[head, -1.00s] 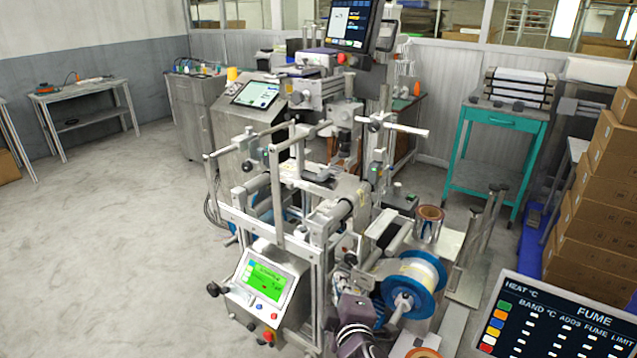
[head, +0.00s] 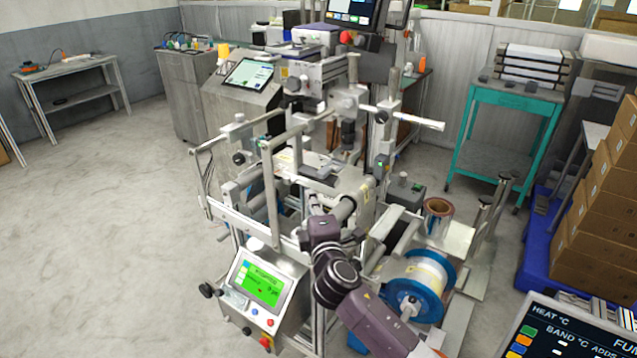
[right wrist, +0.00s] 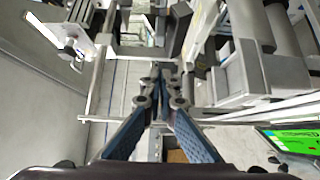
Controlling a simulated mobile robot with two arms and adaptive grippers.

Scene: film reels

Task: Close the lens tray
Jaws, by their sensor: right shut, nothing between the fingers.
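No part that I can clearly pick out as the lens tray shows in either view. A grey machine (head: 262,215) with a frame of metal bars fills the middle of the head view. Small plates (head: 312,160) lie on its upper deck, partly hidden by bars. My right arm (head: 338,277) reaches up from the bottom to the machine's front. In the right wrist view my right gripper (right wrist: 160,76) is shut, with its blue fingers together and nothing between them. It points in among the metal bars; contact cannot be told. My left gripper is out of view.
A green-lit control panel (head: 262,285) stands at the machine's lower front. A blue-rimmed spool (head: 440,278) is close to the right of my arm. Stacked cartons (head: 590,215) stand far right. The floor (head: 95,235) on the left is clear.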

